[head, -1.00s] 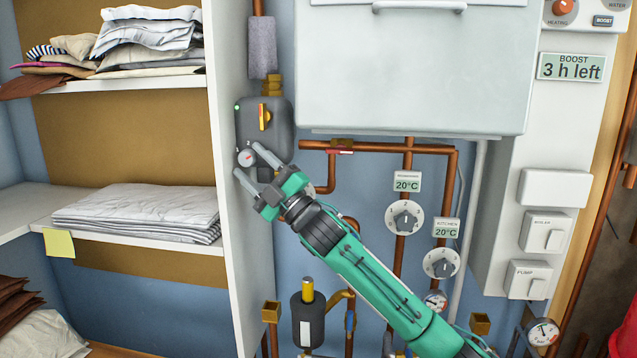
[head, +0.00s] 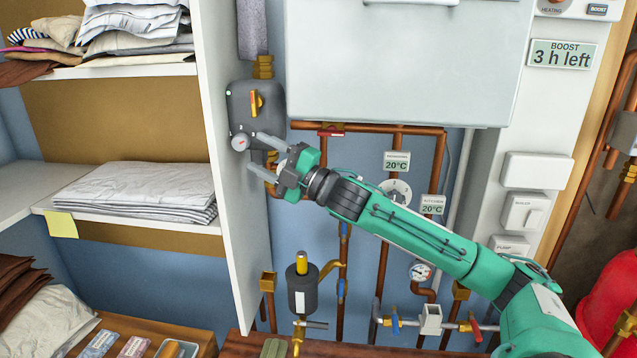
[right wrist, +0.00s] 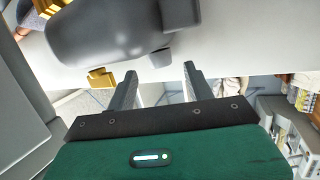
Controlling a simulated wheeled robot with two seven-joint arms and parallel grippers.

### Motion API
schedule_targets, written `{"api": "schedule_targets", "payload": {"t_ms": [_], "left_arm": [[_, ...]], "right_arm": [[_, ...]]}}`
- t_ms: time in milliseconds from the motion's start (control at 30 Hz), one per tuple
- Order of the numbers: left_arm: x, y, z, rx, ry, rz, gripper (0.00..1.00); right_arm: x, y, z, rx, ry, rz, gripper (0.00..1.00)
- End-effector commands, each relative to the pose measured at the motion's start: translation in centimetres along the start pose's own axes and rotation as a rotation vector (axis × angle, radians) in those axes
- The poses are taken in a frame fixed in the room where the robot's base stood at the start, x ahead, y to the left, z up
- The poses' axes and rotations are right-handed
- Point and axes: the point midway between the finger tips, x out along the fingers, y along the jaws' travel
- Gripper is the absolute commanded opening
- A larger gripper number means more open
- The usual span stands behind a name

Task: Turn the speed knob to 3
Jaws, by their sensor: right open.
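The speed knob (head: 241,142) is a small pale round dial with a reddish mark, low on the front of the dark grey pump (head: 258,112). Small marks stand above the knob, but its setting is too small to read. My right gripper (head: 257,153) is open and empty, just right of and slightly below the knob, its fingers pointing left. The knob is not between the fingers. In the right wrist view the pump body (right wrist: 115,30) lies beyond the open fingers (right wrist: 158,84). My left gripper is not in view.
A white upright panel (head: 235,220) stands left of the pump, beside shelves of folded linen (head: 140,190). Copper pipes (head: 375,131) and a white cabinet (head: 400,65) are to the right.

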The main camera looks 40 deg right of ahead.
Motion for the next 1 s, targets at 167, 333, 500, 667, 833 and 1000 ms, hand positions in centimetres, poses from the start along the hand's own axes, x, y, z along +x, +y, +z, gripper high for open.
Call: {"api": "schedule_targets", "payload": {"t_ms": [167,333,500,667,833,1000], "left_arm": [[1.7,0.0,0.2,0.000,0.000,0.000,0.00],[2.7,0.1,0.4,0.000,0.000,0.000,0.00],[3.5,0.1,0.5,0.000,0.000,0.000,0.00],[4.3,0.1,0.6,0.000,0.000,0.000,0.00],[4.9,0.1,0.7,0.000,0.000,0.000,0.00],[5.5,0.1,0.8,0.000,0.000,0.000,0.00]], "right_arm": [[-2.4,-0.4,0.0,-0.002,0.001,-0.002,0.53],[-4.2,-0.4,0.0,-0.002,0.000,-0.002,0.53],[-5.7,-0.3,0.0,-0.001,0.000,-0.002,0.53],[-7.0,-0.3,0.0,-0.001,0.000,-0.001,0.53],[-8.2,-0.2,0.0,-0.001,0.000,-0.002,0.53],[-9.3,-0.2,0.1,0.000,-0.001,-0.001,0.53]]}}
